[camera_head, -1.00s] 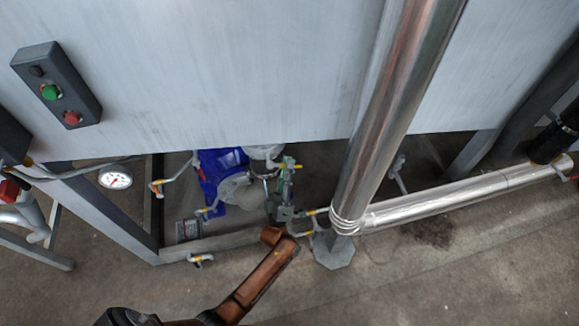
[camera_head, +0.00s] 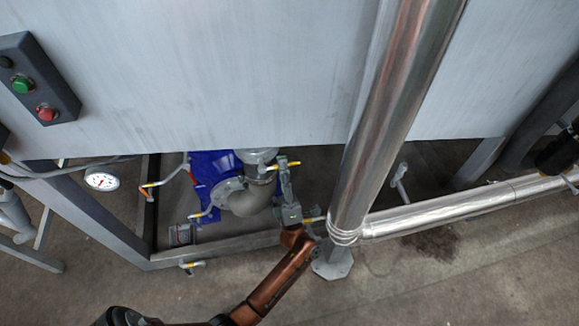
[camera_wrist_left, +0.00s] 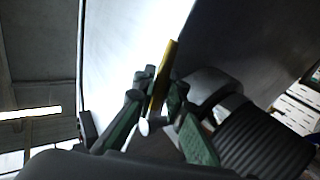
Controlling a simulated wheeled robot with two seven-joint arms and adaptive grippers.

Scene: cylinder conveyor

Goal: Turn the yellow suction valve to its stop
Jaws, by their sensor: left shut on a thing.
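The yellow suction valve handle (camera_head: 292,163) shows beside the grey elbow pipe, under the large metal panel. My left gripper (camera_head: 284,170) reaches up to it from below and is shut on it. In the left wrist view the yellow handle (camera_wrist_left: 165,72) is a thin bar standing tilted between the two green fingers of my left gripper (camera_wrist_left: 157,92). My right gripper is not in view.
A thick steel pipe (camera_head: 381,120) stands just right of my left gripper. Other small yellow-handled valves (camera_head: 190,265) sit to the left, near a blue pump (camera_head: 207,170) and frame bars. A button box (camera_head: 40,80) is at upper left. The floor in front is clear.

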